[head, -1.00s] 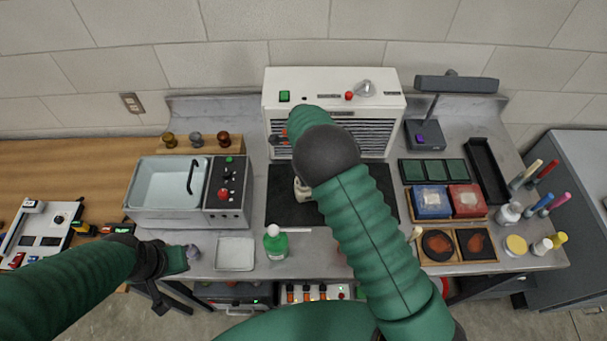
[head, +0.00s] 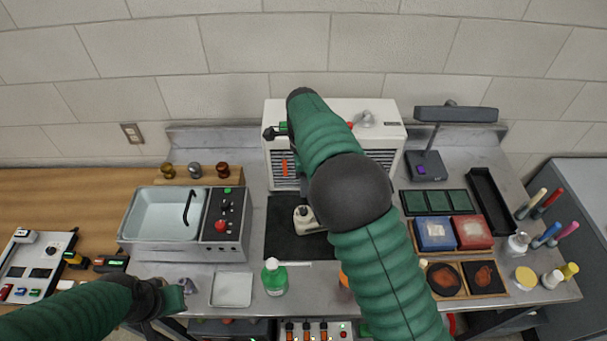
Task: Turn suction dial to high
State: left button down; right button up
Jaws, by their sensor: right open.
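The white suction unit (head: 390,133) stands at the back of the bench against the wall, with a dark slatted grille in its front. A silver rounded part (head: 365,118), perhaps the dial, sits at the right of its upper front, beside a small red knob (head: 350,125). I cannot read its setting. My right gripper (head: 270,132) is open at the unit's upper left front, over the green switch, left of the silver part. My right arm hides the middle of the panel. My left gripper (head: 180,293) is low at the left, near the bench's front edge; its jaws are unclear.
A sink unit (head: 125,230) with a control panel stands left. A green bottle (head: 274,278) and white tray (head: 232,290) are at the front. A lamp (head: 428,165), coloured boxes (head: 435,233) and several brushes fill the right. A black mat (head: 283,243) lies before the unit.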

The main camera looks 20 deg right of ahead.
notch_tip(320, 180, up, 4)
jog(key=shift+w+r, duration=0.1)
jog(key=shift+r, duration=0.05)
jog(key=shift+d, duration=0.1)
jog(key=s+d+f+n+t+b, duration=0.1)
jog(key=s+f+n+b, duration=0.2)
jog(key=s+f+n, duration=0.4)
jog(key=s+d+f+n+t+b, duration=0.1)
jog(key=s+d+f+n+b, duration=0.1)
jog(key=s+f+n, duration=0.6)
jog(key=s+n+b, duration=0.1)
jog(key=s+n, duration=0.4)
jog(key=s, duration=0.2)
jog(key=shift+s+t+b, duration=0.3)
jog(key=shift+s+b, duration=0.05)
jog(key=shift+s, duration=0.05)
jog(key=shift+d, duration=0.1)
